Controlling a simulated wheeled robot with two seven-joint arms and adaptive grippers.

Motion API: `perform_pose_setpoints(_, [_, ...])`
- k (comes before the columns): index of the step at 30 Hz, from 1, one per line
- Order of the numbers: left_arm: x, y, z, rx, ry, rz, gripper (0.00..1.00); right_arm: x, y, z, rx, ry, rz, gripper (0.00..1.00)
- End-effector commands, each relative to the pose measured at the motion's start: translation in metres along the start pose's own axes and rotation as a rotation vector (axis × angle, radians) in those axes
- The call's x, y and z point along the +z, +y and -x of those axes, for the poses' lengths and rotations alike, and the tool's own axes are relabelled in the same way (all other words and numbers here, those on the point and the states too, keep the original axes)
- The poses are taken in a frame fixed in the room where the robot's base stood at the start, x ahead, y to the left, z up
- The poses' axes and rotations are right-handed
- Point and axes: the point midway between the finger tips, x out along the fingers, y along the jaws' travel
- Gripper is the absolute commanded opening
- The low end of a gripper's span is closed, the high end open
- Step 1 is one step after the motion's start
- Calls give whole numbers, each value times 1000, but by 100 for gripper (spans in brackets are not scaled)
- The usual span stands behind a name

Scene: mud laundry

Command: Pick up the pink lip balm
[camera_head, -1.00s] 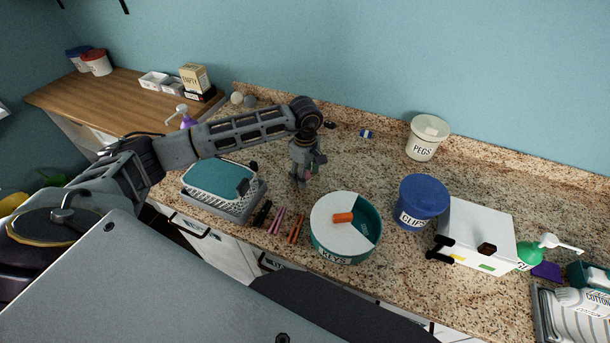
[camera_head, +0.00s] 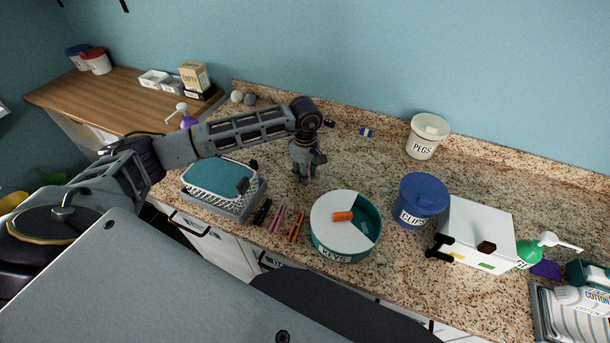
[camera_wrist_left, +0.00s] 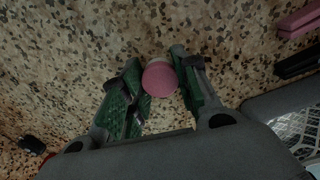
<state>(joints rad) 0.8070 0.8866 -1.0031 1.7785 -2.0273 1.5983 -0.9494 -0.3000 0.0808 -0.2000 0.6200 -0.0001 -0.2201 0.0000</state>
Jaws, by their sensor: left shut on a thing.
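The pink lip balm (camera_wrist_left: 160,78) shows in the left wrist view as a round pink end between the two green-padded fingers. My left gripper (camera_wrist_left: 158,86) is shut on it, with a finger on each side. In the head view my left gripper (camera_head: 304,176) points down over the granite counter, left of the KEYS tub. The lip balm is hidden by the gripper there, and I cannot tell whether it touches the counter. My right gripper is not in view.
The KEYS tub (camera_head: 335,248) with an orange item on its lid stands to the right. Pink and orange pegs (camera_head: 296,228) lie in front, and a basket (camera_head: 232,210) with teal contents is to the left. A blue CLIPS bucket (camera_head: 422,195) and white box (camera_head: 478,232) stand further right.

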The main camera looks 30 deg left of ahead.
Motion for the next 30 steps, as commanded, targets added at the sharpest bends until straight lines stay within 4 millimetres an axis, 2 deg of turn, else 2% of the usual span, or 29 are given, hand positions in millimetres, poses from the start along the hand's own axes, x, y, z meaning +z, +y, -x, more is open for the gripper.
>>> perform_pose_setpoints(8, [0, 0, 2, 1, 0, 0, 16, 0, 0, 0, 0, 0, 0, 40])
perform_pose_setpoints(14, [0, 1, 15, 3, 1, 0, 16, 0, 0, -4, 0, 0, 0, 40])
perform_pose_setpoints(30, [0, 1, 88, 2, 0, 1, 16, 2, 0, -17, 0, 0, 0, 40])
